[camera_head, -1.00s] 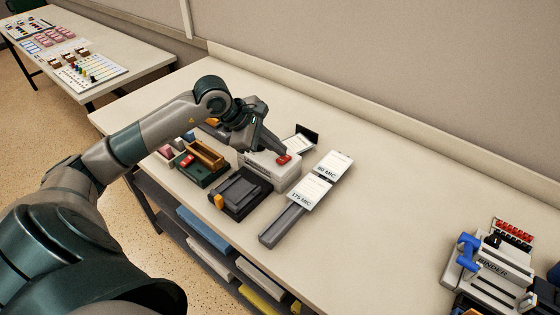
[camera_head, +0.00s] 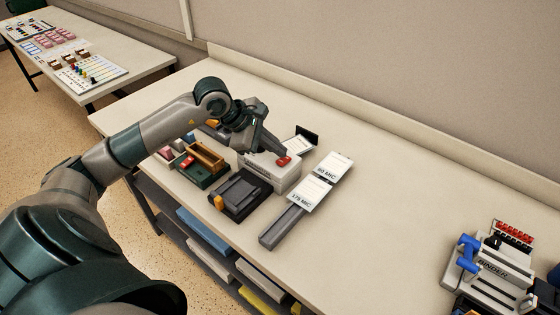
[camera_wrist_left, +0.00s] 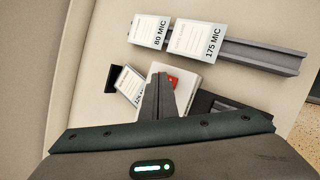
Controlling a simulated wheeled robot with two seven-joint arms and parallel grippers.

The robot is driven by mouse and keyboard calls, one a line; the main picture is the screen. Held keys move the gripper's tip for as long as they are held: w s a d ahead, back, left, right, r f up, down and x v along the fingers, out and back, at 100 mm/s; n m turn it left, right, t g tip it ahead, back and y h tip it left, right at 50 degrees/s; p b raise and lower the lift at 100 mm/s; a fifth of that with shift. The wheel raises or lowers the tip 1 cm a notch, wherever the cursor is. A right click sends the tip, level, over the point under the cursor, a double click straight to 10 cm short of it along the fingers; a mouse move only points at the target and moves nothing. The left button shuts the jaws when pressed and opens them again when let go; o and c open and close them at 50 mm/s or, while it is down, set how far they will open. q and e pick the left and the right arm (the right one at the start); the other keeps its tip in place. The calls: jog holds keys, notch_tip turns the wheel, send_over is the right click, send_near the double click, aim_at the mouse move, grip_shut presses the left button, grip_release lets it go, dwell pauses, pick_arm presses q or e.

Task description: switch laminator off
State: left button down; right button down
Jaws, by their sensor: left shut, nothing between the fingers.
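The laminator (camera_head: 272,172) is a light grey-white box on the long table, with a red switch (camera_head: 283,160) on its top. The switch also shows in the left wrist view (camera_wrist_left: 172,82), right beside my fingertips. My left gripper (camera_head: 284,153) is shut and empty, its tips at the switch. I cannot tell whether they touch it, or which way the switch is set. My left arm and gripper hide part of the laminator's back and left side. My right gripper is not in view.
Cards marked 80 MIC (camera_head: 333,165) and 175 MIC (camera_head: 310,192) stand on a grey rail (camera_head: 283,227) to the right. A dark device (camera_head: 240,193) and a green one (camera_head: 203,163) sit close in front and left. A binder (camera_head: 490,270) stands far right; bare tabletop lies between.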

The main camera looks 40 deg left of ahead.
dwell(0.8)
pick_arm(q)
jog(key=shift+f, duration=0.15)
jog(key=shift+f+b, duration=0.3)
jog(key=shift+b, duration=0.5)
jog(key=shift+s+f+b, duration=0.1)
jog(key=shift+f+b, duration=0.2)
jog(key=shift+b, duration=0.15)
dwell(0.5)
jog(key=shift+r, duration=0.2)
jog(key=shift+r, duration=0.55)
dwell(0.4)
